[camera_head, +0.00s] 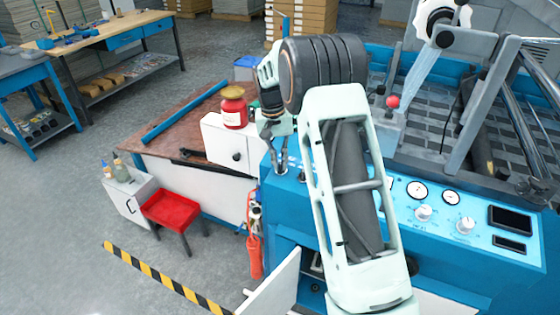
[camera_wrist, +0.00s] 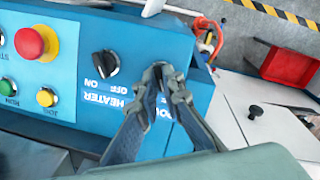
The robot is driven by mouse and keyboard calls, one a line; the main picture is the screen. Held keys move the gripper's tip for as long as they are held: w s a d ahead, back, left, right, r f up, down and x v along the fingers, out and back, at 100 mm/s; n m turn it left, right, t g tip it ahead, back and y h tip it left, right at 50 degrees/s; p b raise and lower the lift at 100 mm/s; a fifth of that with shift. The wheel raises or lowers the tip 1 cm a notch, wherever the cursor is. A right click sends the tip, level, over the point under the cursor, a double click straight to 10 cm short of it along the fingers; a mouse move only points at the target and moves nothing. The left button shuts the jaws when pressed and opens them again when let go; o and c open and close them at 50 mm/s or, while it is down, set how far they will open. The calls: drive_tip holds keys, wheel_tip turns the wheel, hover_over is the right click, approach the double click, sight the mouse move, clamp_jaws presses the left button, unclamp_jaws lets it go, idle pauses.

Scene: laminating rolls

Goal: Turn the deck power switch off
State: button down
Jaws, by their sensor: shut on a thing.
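The blue deck panel (camera_head: 440,258) of the machine fills the right side of the head view. In the wrist view my gripper (camera_wrist: 168,80) is shut on the deck power switch, a small knob at the panel's corner. The fingers hide most of the knob and part of its upside-down label, so I cannot tell which way it points. In the head view my gripper (camera_head: 279,172) reaches down to the panel's left end, and the switch is hidden there.
Beside the power switch is a black heater switch (camera_wrist: 105,65) marked ON and OFF. A red stop button (camera_wrist: 36,41), a green button (camera_wrist: 7,87) and a yellow jog button (camera_wrist: 46,97) are farther left.

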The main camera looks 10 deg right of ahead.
drive_tip(key=shift+n, duration=0.3)
idle(0.4)
drive_tip(key=c, duration=2.1)
unclamp_jaws()
drive_tip(key=shift+r, duration=0.1)
drive_tip(key=r, duration=0.4)
drive_tip(key=a+r, duration=0.1)
drive_tip(key=r, duration=0.6)
drive_tip(key=shift+a+r, duration=0.2)
drive_tip(key=shift+r, duration=0.2)
drive_tip(key=shift+d, duration=0.1)
